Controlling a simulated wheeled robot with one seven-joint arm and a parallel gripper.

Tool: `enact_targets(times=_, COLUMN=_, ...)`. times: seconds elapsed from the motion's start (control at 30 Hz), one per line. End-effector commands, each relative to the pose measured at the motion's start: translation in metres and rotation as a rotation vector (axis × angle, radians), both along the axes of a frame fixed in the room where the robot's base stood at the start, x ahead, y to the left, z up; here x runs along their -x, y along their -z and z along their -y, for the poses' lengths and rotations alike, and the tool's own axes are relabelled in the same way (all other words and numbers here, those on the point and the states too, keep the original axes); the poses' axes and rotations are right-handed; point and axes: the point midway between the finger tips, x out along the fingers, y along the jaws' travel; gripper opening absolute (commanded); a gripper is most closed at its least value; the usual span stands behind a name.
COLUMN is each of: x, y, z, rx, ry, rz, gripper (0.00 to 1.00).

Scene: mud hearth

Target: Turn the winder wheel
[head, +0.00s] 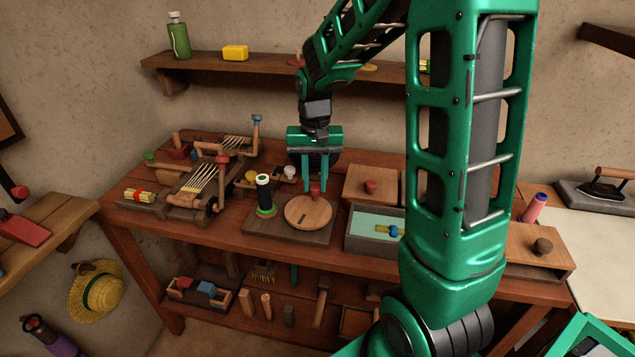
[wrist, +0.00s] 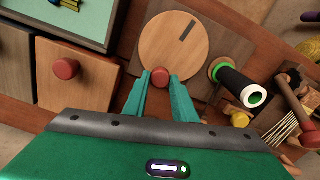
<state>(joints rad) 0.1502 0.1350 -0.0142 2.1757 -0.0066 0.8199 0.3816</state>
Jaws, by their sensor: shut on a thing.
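The winder wheel (head: 308,213) is a round light wooden disc lying flat on a dark wooden base (head: 287,236) on the workbench. It also shows in the wrist view (wrist: 172,40), with a dark slot mark on its face. A red knob (wrist: 160,78) stands at the wheel's rim, on the side nearest my gripper. My gripper (head: 315,186) points down over the wheel, its two teal fingers on either side of the red knob. In the wrist view my gripper (wrist: 160,84) is shut on the knob. A black spool with green ends (head: 264,194) stands upright on the base, left of the wheel.
A small loom (head: 200,185) stands left of the base. To the right are a closed wooden box with a red knob (head: 371,187) and an open drawer (head: 372,243) holding a blue and yellow item. A shelf (head: 215,66) is on the wall behind.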

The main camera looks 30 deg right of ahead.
Motion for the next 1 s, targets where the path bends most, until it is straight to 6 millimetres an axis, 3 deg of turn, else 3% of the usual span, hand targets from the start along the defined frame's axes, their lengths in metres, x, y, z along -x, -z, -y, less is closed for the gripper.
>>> enact_targets(times=1.0, x=-0.023, y=-0.002, z=-0.037, rx=0.004, ry=-0.961, rz=0.009, gripper=0.02)
